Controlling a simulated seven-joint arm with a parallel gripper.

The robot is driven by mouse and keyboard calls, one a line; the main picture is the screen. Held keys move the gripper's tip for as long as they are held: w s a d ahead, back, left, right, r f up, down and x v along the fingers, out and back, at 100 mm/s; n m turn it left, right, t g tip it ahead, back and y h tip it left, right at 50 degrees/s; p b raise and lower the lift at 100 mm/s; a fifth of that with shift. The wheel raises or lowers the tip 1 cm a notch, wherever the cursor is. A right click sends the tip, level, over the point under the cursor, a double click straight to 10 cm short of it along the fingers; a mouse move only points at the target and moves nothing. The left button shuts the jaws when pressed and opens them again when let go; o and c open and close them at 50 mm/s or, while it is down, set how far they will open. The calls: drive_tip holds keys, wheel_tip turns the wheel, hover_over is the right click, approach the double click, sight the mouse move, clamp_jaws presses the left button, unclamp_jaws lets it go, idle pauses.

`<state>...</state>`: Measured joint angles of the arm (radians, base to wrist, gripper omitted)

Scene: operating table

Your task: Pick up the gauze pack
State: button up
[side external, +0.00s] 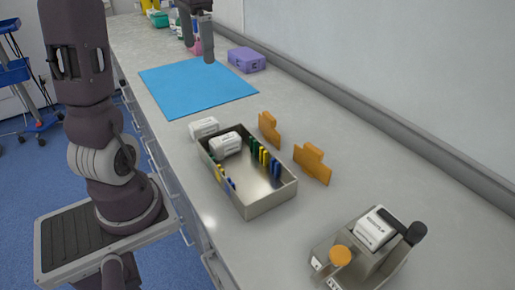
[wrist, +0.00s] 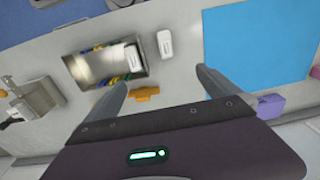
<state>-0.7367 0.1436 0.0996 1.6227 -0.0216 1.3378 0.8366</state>
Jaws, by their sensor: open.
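Three white packs show, with labels too small to read, so I cannot tell which is the gauze pack. One white pack (side external: 204,128) lies on the counter just beyond the metal tray (side external: 270,208). A second white pack (side external: 225,144) lies inside the tray's far end. A third white pack (side external: 375,230) sits tilted in a metal holder (side external: 335,247) at front right. In the wrist view, the loose pack (wrist: 165,42) and the tray pack (wrist: 134,57) show beyond the fingers. My gripper (side external: 199,52) is open and empty, above the counter near the blue mat's far edge.
The blue mat (side external: 197,88) lies bare on the counter. A purple box (side external: 246,60) stands near its far right corner. Two orange pieces (side external: 269,129) (side external: 312,164) stand right of the tray. Green, yellow and blue clips line the tray's walls. Bottles stand behind my gripper.

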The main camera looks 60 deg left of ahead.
drive_tip(key=s+d+r+t, duration=0.1)
drive_tip(key=s+d+t, duration=0.1)
drive_tip(key=d, duration=1.3)
drive_tip(key=s+d+f+t, duration=0.3)
drive_tip(key=s+d+f, duration=0.1)
drive_tip(key=s+d, duration=0.5)
drive_tip(key=shift+s+d+f, duration=0.15)
drive_tip(key=shift+d+f, duration=0.05)
drive_tip(key=shift+d, duration=0.55)
